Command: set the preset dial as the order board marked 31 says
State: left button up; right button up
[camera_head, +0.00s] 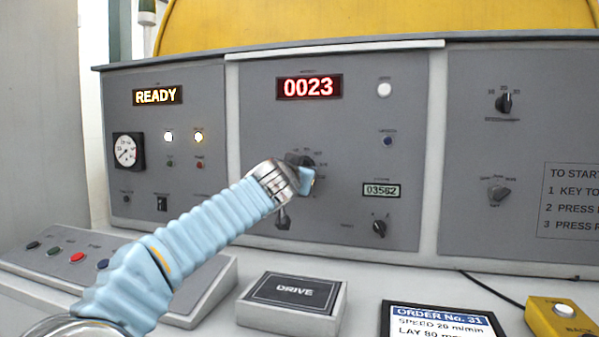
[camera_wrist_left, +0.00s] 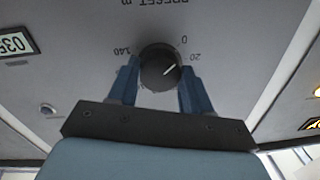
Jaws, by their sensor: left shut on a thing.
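The preset dial (camera_wrist_left: 158,62) is a round black knob with a white pointer line. It shows upside down in the left wrist view, under the lettering PRESET m, with 0, 20 and 140 legible. Its line points to the picture's upper right, roughly between 0 and 20. My left gripper (camera_wrist_left: 160,88) is shut on the dial, one blue finger on each side. In the head view the dial (camera_head: 299,158) is partly hidden behind the gripper. The order board (camera_head: 440,325) reads ORDER No. 31, SPEED 20 m/min and LAY 80; its lower part is cut off. My right gripper is out of view.
A red display (camera_head: 308,87) reads 0023 above the dial. A READY display (camera_head: 158,96) is at the left. A small counter (camera_head: 381,190), a lower knob (camera_head: 379,228) and a lever (camera_head: 283,218) are close by. A DRIVE box (camera_head: 293,296) stands on the desk.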

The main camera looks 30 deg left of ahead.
pick_arm(q)
jog(key=shift+m+t+h, duration=0.4)
jog(key=shift+m, duration=6.6)
jog(key=o, duration=1.1)
jog(key=shift+c, duration=0.2)
jog(key=b+v, duration=0.3)
jog(key=v, duration=1)
jog(key=shift+s+d+b, duration=0.15)
jog(key=shift+s+b, duration=0.2)
jog(key=shift+s, duration=0.05)
